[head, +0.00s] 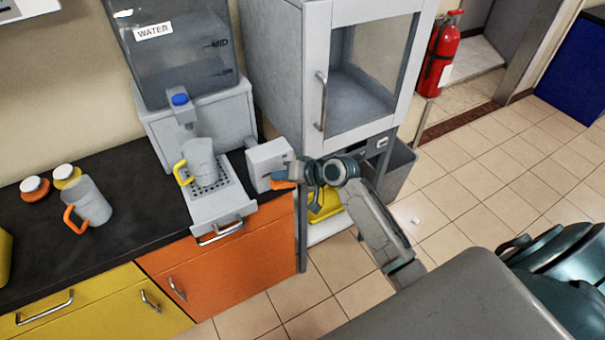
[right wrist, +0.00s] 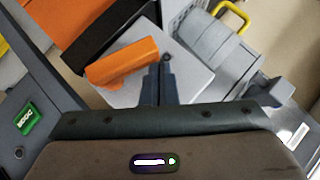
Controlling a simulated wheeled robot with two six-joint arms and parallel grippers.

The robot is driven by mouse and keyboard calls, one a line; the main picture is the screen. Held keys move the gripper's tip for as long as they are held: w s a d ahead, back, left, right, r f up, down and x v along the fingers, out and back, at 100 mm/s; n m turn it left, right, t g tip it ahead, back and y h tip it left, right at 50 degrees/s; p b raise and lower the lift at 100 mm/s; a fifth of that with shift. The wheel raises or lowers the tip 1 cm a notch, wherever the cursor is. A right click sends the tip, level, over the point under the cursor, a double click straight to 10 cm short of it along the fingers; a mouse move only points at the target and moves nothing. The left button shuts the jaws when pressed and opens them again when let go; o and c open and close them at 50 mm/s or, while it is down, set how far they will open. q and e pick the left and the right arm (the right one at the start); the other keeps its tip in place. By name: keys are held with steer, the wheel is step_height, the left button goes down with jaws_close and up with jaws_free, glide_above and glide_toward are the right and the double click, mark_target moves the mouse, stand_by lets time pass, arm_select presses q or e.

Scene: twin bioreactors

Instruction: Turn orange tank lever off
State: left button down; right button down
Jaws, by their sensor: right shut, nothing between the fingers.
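A pale grey box (head: 268,160) stands at the right end of the dark counter, and an orange lever (head: 283,184) shows on its front, partly covered by my right gripper (head: 289,174). In the right wrist view the orange lever (right wrist: 122,63) lies slanted across the face of the pale box (right wrist: 190,68). The shut fingers of my right gripper (right wrist: 158,76) are close beside the lever's right end, with nothing between them. I cannot tell whether they touch it. My left gripper is not in view.
A water tank (head: 175,62) with a blue-knobbed tap stands behind a yellow-handled mug (head: 201,158). An orange-handled mug (head: 90,203) is on the counter at left. A tall cabinet (head: 270,70) and a grey bin (head: 394,172) stand close behind my right arm. Tiled floor lies open at right.

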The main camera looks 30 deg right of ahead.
steer(key=shift+a+f, duration=0.2)
steer(key=shift+a, duration=0.1)
steer(key=shift+w+a+f, duration=0.15)
steer(key=shift+f, duration=0.25)
steer(key=shift+a+f, duration=0.2)
steer(key=shift+a, duration=0.05)
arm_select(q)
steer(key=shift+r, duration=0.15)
arm_select(e)
steer(key=shift+a, duration=0.1)
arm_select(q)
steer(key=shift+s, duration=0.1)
arm_select(e)
steer(key=shift+f, duration=0.1)
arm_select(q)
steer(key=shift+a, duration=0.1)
